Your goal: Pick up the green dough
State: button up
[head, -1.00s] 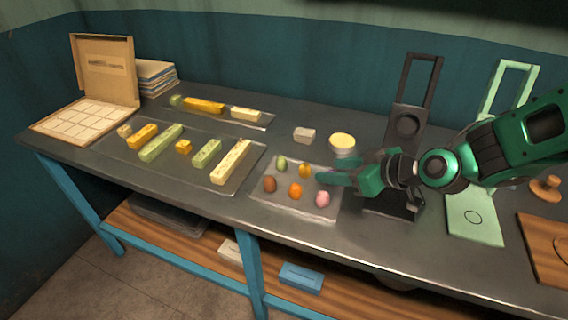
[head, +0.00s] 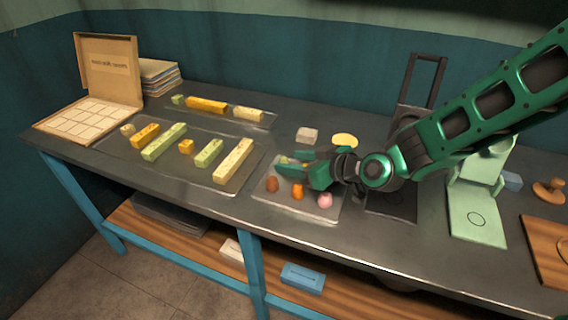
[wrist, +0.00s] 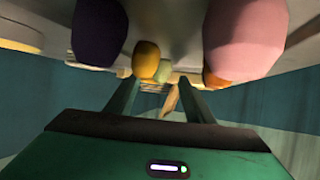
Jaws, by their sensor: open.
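The green dough is a small ball on the clear tray (head: 305,213). In the head view my gripper (head: 284,167) reaches left over the back of this tray and mostly hides it. In the wrist view a pale green ball (wrist: 164,71) shows ahead, roughly between my two fingers, beside a yellow-orange ball (wrist: 146,60). My gripper is open and holds nothing. I cannot tell whether the fingers touch the ball. Brown (head: 272,184), orange (head: 297,191) and pink (head: 325,200) balls sit along the tray's front.
A tray of dough bars (head: 233,182) lies to the left, with another narrow tray (head: 262,124) behind. A dark press (head: 392,205) and a green press (head: 475,222) stand right.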

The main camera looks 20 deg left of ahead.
jog(key=shift+x, duration=1.05)
jog(key=c, duration=1.1)
jog(key=shift+r, duration=0.1)
jog(key=shift+r, duration=0.6)
notch_tip(320, 180, up, 2)
jog(key=shift+r, duration=0.2)
jog(key=s+a+r, duration=0.2)
jog(key=s, duration=0.1)
jog(key=s+a+r, duration=0.2)
jog(key=a, duration=0.1)
jog(key=s+a+r, duration=0.3)
jog(key=shift+s+r, duration=0.1)
jog(key=shift+s, duration=0.25)
